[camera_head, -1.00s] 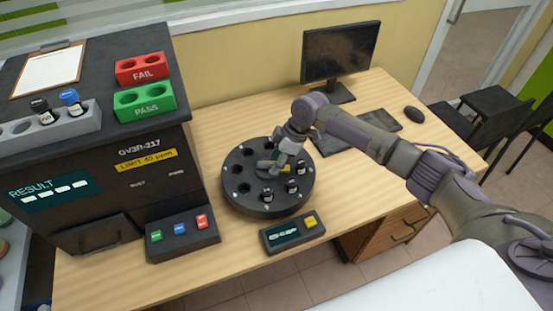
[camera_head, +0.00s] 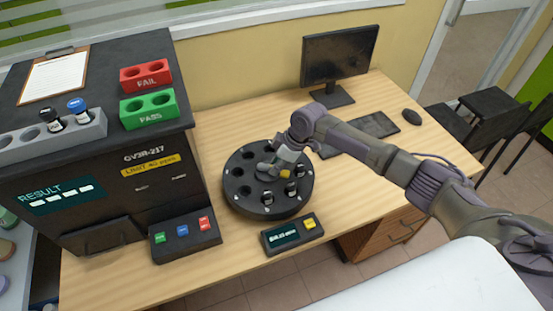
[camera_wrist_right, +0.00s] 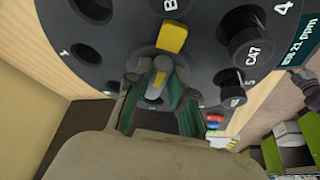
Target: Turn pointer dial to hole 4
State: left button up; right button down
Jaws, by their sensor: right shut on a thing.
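My right gripper (camera_wrist_right: 158,82) is shut on the pointer's central knob, a finger on each side; in the head view the gripper (camera_head: 272,167) covers the dial's middle. The printed 4 (camera_wrist_right: 283,8) is beside the rim, right of the pointer. My left gripper is not in view.
A small display box (camera_head: 292,232) with a yellow button stands in front of the dial. A button box (camera_head: 184,236) and a dark analyzer (camera_head: 100,175) stand left. A monitor (camera_head: 340,55), keyboard (camera_head: 375,125) and mouse (camera_head: 412,116) are behind and right.

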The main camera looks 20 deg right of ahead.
jog(key=m+p, duration=0.1)
jog(key=p, duration=0.1)
jog(key=m+h+p, duration=0.1)
jog(key=m+p, duration=0.1)
jog(key=m+t+p, duration=0.1)
jog(key=p, duration=0.1)
jog(key=shift+s+a+r+m, duration=0.25)
jog(key=shift+s+a+m, duration=0.15)
jog(key=shift+a+f+m+t+h+p, duration=0.15)
jog(key=shift+m+t+h+p, duration=0.3)
jog(key=shift+m+p, duration=0.75)
jog(key=c, duration=1)
grip_release()
jog(key=shift+s+f, duration=0.1)
jog(key=v, duration=1.2)
